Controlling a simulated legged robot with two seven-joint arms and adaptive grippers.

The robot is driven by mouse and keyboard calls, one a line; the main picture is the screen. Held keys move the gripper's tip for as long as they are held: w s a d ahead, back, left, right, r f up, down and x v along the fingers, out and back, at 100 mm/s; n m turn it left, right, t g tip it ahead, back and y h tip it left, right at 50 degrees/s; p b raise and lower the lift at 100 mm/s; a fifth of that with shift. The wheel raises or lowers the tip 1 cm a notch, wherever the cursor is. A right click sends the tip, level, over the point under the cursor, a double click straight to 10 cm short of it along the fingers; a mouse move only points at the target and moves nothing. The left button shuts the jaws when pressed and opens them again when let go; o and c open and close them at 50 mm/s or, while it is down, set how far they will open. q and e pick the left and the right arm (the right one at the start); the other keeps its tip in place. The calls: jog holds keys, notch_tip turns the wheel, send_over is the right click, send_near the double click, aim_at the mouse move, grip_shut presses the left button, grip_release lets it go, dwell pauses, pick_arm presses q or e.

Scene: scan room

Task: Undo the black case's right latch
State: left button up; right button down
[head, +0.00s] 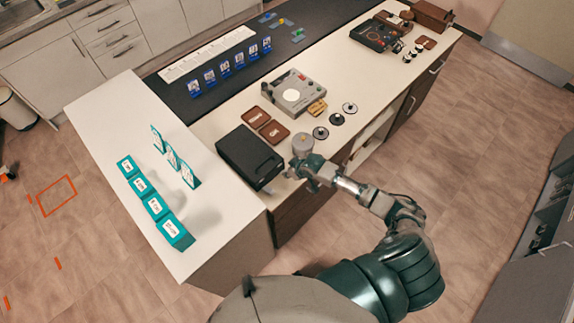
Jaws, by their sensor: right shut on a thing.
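The black case (243,152) lies closed on the white counter, with its front toward the counter's near edge. My right gripper (288,173) is at the front right corner of the case, pointing left, and is shut on the right latch. The fingers are small here and the gripper body covers the latch itself. A small grey part, perhaps the other latch, shows at the left of the case's front (267,187). My left gripper is not in view.
Brown trays (272,131), a grey device (293,93) and black discs (320,132) stand behind the gripper. Teal boxes (155,206) stand on the white side counter (105,110) at left. Open floor lies right of the counter.

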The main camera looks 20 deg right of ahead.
jog(key=shift+s+d+f+t+b, duration=0.1)
jog(key=shift+s+f+t+b, duration=0.2)
jog(key=shift+s+f+t, duration=0.45)
jog(key=shift+s+f+t+y+b, duration=0.1)
jog(key=shift+f+t+y+b, duration=0.2)
jog(key=shift+t+y+b, duration=0.2)
jog(key=shift+s+d+f+t+b, duration=0.15)
jog(key=shift+d+f+t+b, duration=0.15)
jog(key=shift+t, duration=0.25)
jog(key=shift+f+t, duration=0.1)
jog(key=shift+t, duration=0.2)
pick_arm(q)
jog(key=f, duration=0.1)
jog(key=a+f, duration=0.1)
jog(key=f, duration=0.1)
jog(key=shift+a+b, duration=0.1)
jog(key=shift+b, duration=0.2)
pick_arm(e)
jog(key=shift+s, duration=0.1)
jog(key=c, duration=1)
grip_release()
jog(key=shift+o, duration=0.2)
